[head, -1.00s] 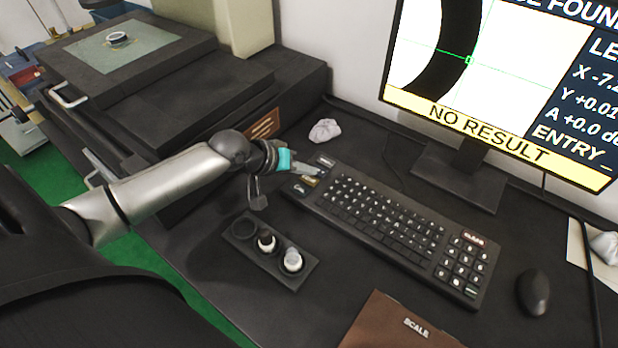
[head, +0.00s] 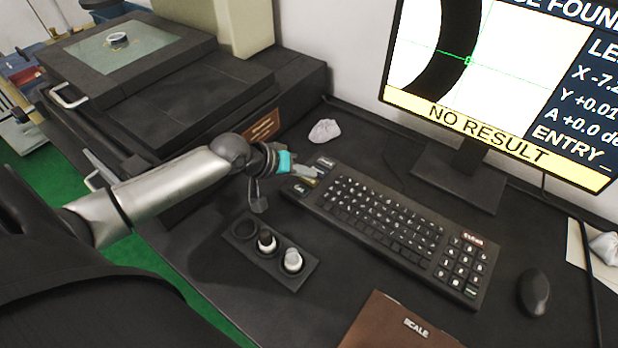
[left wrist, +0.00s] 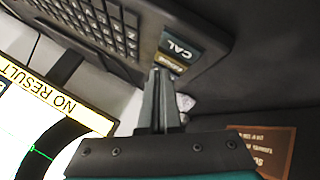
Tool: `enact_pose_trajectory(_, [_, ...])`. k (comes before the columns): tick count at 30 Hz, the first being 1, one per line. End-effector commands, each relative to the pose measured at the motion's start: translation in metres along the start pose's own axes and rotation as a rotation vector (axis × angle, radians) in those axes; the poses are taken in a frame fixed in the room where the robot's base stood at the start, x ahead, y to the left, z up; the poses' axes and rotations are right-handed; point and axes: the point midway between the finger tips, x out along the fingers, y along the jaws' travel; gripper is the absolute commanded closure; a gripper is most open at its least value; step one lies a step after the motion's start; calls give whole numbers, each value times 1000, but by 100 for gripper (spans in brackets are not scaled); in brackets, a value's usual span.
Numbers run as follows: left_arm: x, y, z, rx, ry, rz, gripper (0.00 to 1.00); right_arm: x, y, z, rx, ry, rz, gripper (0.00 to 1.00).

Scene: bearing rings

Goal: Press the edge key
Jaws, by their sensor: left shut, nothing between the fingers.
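The black keyboard (head: 380,215) lies on the desk, with a short column of separate keys at its left end. My left gripper (head: 314,173), with a teal band, is shut and empty, its fingertips over or at these keys. A yellowish key (head: 310,182) shows at the fingertips, between a dark key above and another below. In the left wrist view the shut fingers (left wrist: 158,74) point at the yellowish key (left wrist: 172,64), beside a dark key marked CAL (left wrist: 177,47). I cannot read an edge label, nor tell whether the tips touch a key. My right gripper is not in view.
The monitor (head: 500,80) reads NO RESULT. The stage (head: 150,55) is at the back left.

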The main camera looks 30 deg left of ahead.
Motion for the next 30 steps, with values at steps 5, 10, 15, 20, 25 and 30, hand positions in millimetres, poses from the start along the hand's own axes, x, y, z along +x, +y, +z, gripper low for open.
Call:
enact_pose_trajectory(5, [2,-1,1,1,0,1,100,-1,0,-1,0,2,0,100])
enact_pose_trajectory(10, [2,-1,2,1,0,1,100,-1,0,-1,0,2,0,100])
enact_pose_trajectory(15, [2,-1,2,0,-1,1,100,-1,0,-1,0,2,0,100])
enact_pose_trajectory(20, [4,-2,3,0,-1,1,100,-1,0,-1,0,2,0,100])
enact_pose_trajectory(25, [5,-3,4,-1,-1,1,100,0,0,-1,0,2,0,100])
enact_pose_trajectory(30, [7,-4,5,-1,-1,0,100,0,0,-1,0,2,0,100])
